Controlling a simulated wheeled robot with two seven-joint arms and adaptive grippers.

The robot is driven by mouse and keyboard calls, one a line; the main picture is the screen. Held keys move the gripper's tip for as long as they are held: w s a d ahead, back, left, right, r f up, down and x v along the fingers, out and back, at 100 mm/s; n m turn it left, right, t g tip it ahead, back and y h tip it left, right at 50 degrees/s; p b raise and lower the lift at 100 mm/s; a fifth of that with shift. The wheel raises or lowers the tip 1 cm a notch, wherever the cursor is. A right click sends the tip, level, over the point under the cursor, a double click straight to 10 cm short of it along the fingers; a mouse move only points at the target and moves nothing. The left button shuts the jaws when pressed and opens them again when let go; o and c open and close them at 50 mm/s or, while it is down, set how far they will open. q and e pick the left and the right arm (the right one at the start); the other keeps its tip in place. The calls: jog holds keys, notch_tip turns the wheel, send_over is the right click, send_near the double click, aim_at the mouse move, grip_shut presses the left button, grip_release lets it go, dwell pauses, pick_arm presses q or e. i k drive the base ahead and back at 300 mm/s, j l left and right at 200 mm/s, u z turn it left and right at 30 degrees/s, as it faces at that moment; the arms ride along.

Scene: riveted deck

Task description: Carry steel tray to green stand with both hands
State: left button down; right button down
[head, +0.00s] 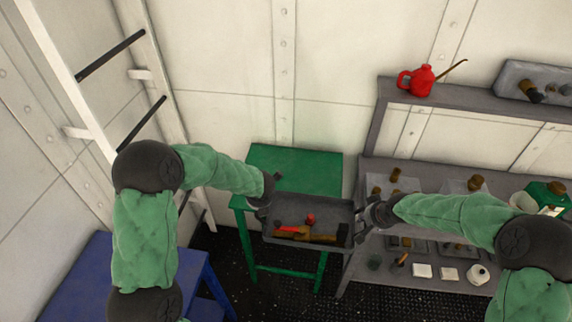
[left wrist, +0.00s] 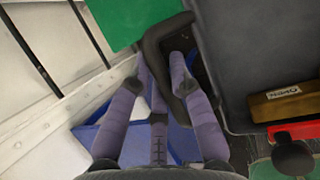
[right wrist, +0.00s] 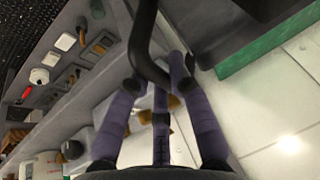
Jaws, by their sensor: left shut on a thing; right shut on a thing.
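The dark grey steel tray (head: 335,208) is held up by both grippers, in front of the green stand (head: 295,160) and overlapping its front edge in the head view. It looks roughly level. It holds a red item (head: 310,218) and brown pieces (head: 318,238). My left gripper (head: 265,195) is shut on the tray's left handle, a dark bar (left wrist: 153,50) seen between its fingers in the left wrist view. My right gripper (head: 372,214) is shut on the right handle (right wrist: 140,45).
A grey shelf unit (head: 365,170) with several small items stands close on the right. A red can (head: 420,80) is on its upper shelf. A blue table (head: 88,270) is at lower left. A white ladder (head: 85,100) leans at the left wall.

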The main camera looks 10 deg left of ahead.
aim_at(291, 178)
jog(key=i+j, duration=0.55)
jog(key=i, duration=0.25)
